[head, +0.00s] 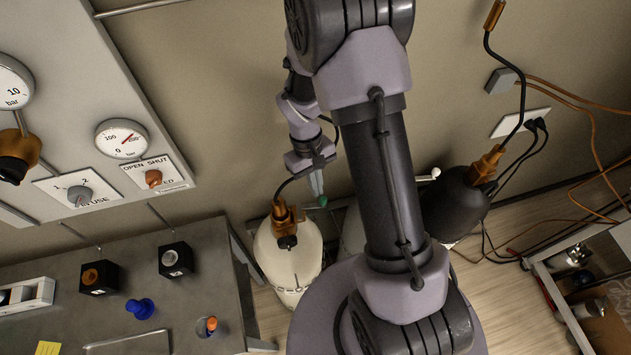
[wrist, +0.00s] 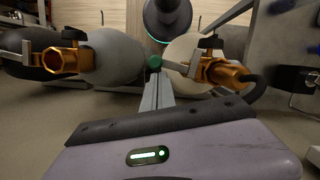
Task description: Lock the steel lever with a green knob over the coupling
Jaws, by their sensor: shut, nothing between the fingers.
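The green knob (wrist: 155,62) is at the end of a short steel lever (wrist: 176,67) in the wrist view. The lever runs right to the brass coupling (wrist: 218,74) on the cream cylinder. In the head view the green knob (head: 323,201) sits right of the brass coupling (head: 283,218), so the lever sticks out sideways. My gripper (wrist: 156,77) is shut and empty, its fingertips right at the knob. It also shows above the knob in the head view (head: 319,194). I cannot tell whether the fingertips touch it.
The cream cylinder (head: 287,262) stands beside the grey bench (head: 215,262). A black cylinder (head: 450,207) with its own brass coupling (head: 485,166) stands right of my arm. A grey cylinder (wrist: 115,58) is between them. The wall panel with gauges (head: 122,138) is at left.

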